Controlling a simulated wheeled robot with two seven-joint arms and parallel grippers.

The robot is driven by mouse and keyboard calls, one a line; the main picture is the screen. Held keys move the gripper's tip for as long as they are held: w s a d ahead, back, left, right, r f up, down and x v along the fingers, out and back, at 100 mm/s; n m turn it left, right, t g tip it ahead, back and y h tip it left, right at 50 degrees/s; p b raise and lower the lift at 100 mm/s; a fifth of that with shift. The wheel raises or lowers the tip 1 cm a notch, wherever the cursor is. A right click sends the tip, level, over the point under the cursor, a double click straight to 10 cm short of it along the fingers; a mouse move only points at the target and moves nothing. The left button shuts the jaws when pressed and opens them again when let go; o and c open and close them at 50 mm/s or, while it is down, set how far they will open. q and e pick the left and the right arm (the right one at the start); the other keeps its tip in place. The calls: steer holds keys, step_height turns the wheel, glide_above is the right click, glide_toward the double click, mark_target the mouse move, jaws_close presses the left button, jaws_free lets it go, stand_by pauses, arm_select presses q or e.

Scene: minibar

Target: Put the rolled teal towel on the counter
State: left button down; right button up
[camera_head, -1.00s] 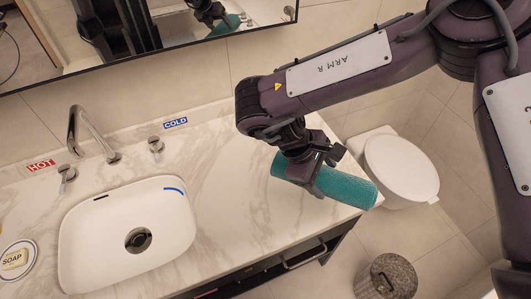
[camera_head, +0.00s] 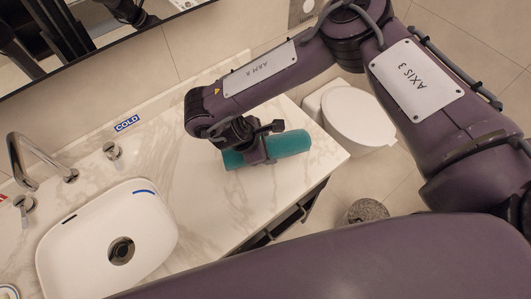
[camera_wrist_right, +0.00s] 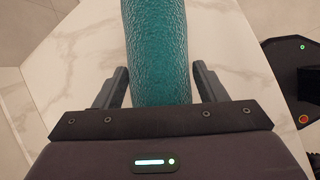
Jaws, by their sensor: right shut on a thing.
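The rolled teal towel (camera_head: 290,143) lies level over the right part of the marble counter (camera_head: 210,205). I cannot tell for sure whether it rests on the surface. My right gripper (camera_head: 259,152) is shut around the towel's middle from above. In the right wrist view the towel (camera_wrist_right: 157,45) runs between the two fingers (camera_wrist_right: 160,80), with the counter behind it. My left gripper is not in view.
The sink basin (camera_head: 105,240) and faucet (camera_head: 30,160) are at the left. A cold tap (camera_head: 112,151) stands behind the basin. A toilet (camera_head: 355,108) and a bin (camera_head: 366,211) stand beyond the counter's right end. The counter between basin and towel is clear.

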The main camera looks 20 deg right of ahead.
steer(key=shift+f, duration=0.8)
step_height(320, 180, down, 3)
steer(key=shift+s+f+b, duration=0.1)
steer(key=shift+f+b, duration=0.1)
steer(key=shift+b, duration=0.1)
steer(key=shift+f, duration=0.2)
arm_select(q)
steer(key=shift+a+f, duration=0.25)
arm_select(e)
steer(key=shift+f, duration=0.1)
steer(key=o, duration=1.1)
